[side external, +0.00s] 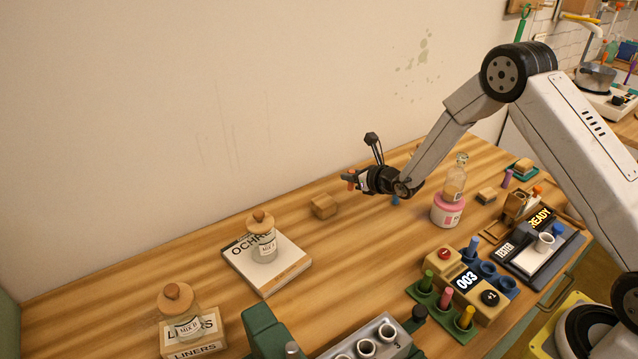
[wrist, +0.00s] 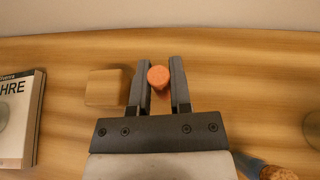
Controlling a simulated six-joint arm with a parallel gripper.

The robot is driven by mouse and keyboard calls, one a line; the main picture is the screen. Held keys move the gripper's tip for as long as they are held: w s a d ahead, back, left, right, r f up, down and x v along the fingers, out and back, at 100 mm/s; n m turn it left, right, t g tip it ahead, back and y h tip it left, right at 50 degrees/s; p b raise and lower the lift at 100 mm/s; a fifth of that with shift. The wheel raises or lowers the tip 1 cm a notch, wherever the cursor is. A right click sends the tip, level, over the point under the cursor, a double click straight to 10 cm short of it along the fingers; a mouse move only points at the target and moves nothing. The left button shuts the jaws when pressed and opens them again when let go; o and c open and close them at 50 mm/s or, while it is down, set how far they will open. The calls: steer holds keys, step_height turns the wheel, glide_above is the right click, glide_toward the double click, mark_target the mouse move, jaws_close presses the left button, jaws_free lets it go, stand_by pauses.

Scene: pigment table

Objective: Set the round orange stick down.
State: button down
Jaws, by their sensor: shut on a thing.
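The round orange stick (wrist: 158,77) shows end-on in the wrist view, between the two dark fingers of my gripper (wrist: 161,76). My gripper is shut on it. In the side external view my gripper (side external: 357,179) is over the back part of the wooden table, and a bit of the orange stick (side external: 350,182) shows at its fingers. The stick's lower end is hidden, and I cannot tell whether it touches the table.
A wooden block (side external: 323,206) lies just left of my gripper and also shows in the wrist view (wrist: 104,87). A jar stands on a book (side external: 289,272) further left. Bare table lies in front of the block.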

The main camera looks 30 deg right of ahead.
mark_target(349, 189)
steer(key=shift+f, duration=0.15)
steer(key=shift+w+f, duration=0.25)
steer(key=shift+f, duration=1.45)
steer(key=shift+f, duration=0.15)
steer(key=c, duration=0.6)
jaws_free()
steer(key=shift+o, duration=0.2)
steer(key=shift+v, duration=6.05)
